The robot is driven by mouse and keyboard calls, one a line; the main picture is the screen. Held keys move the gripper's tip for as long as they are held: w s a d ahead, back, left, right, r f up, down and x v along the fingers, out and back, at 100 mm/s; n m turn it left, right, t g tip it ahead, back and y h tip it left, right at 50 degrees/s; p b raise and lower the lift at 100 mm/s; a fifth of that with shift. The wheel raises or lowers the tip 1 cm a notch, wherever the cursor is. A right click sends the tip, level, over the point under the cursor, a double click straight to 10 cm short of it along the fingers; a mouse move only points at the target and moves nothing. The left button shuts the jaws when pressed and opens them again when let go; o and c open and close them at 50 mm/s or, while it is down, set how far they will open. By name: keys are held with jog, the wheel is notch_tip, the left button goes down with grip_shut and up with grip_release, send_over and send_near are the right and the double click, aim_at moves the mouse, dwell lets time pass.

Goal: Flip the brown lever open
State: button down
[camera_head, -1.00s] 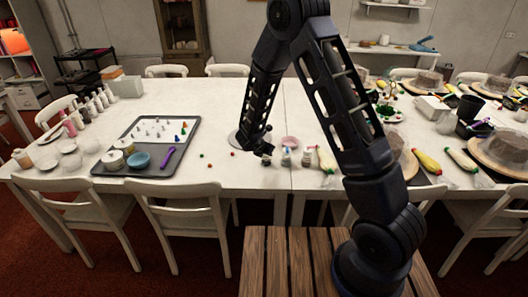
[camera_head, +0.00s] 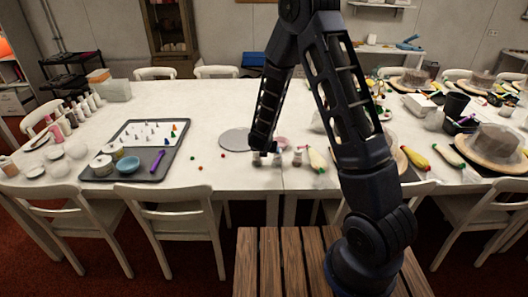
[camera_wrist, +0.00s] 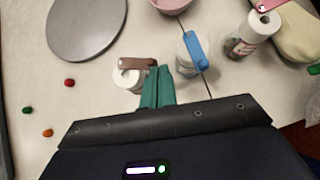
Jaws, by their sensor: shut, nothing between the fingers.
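The brown lever (camera_wrist: 137,63) lies across the top of a small white bottle (camera_wrist: 128,80) in the wrist view. Its right end is close to my gripper's fingertips; I cannot tell whether they touch. My gripper (camera_wrist: 160,72) has teal fingers, shut and empty, just right of that bottle. In the head view my gripper (camera_head: 264,152) is low over the table's front edge among the small bottles (camera_head: 278,160), and the brown lever cannot be made out.
A grey round disc (camera_wrist: 85,25) lies to the upper left, with small red (camera_wrist: 69,83) and orange (camera_wrist: 47,132) balls nearby. A pink bowl (camera_wrist: 172,4) is beyond the bottles. A grey tray (camera_head: 105,172) lies farther left on the white table (camera_head: 205,105).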

jog(key=w+d, duration=0.2)
jog(key=shift+w+n+y, duration=0.3)
jog(key=shift+a, duration=0.15)
dwell(1.5)
jog(key=shift+w+a, duration=0.35)
jog(key=shift+a, duration=0.3)
jog(key=shift+s, duration=0.1)
jog(key=s+a+f+v, duration=0.1)
jog(key=s+f+v, duration=0.1)
jog(key=v, duration=1)
jog(key=shift+s+r, duration=0.2)
jog(key=shift+r, duration=0.05)
